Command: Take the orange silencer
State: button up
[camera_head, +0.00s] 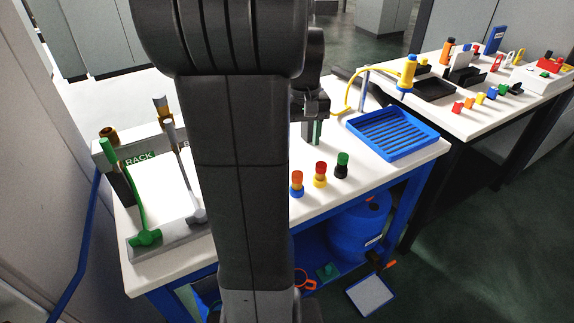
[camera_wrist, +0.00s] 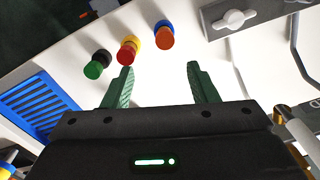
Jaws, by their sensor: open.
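The orange silencer, with an orange top and a blue base (camera_head: 297,183), stands upright on the white table in front of my arm. It also shows at the top of the wrist view (camera_wrist: 163,36), beyond my fingertips and apart from them. Beside it stand a red-topped piece with a yellow base (camera_head: 320,174) and a green-topped piece with a black base (camera_head: 342,165). My gripper (camera_wrist: 160,76) is open and empty, its two green fingers spread above the table. In the head view it is partly hidden behind my arm.
A blue ribbed tray (camera_head: 392,134) lies at the table's right corner, with a yellow hose tool behind it. A rack (camera_head: 140,156) with green and grey tools stands at the left. A second table (camera_head: 455,120) with several small objects is at the right.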

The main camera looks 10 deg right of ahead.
jog(key=f, duration=0.7)
jog(key=shift+s+f, duration=0.2)
jog(key=shift+f, duration=0.2)
jog(key=f, duration=0.5)
jog(key=shift+a+f, duration=0.1)
jog(key=shift+a, duration=0.3)
jog(key=c, duration=1)
jog(key=shift+c, duration=0.2)
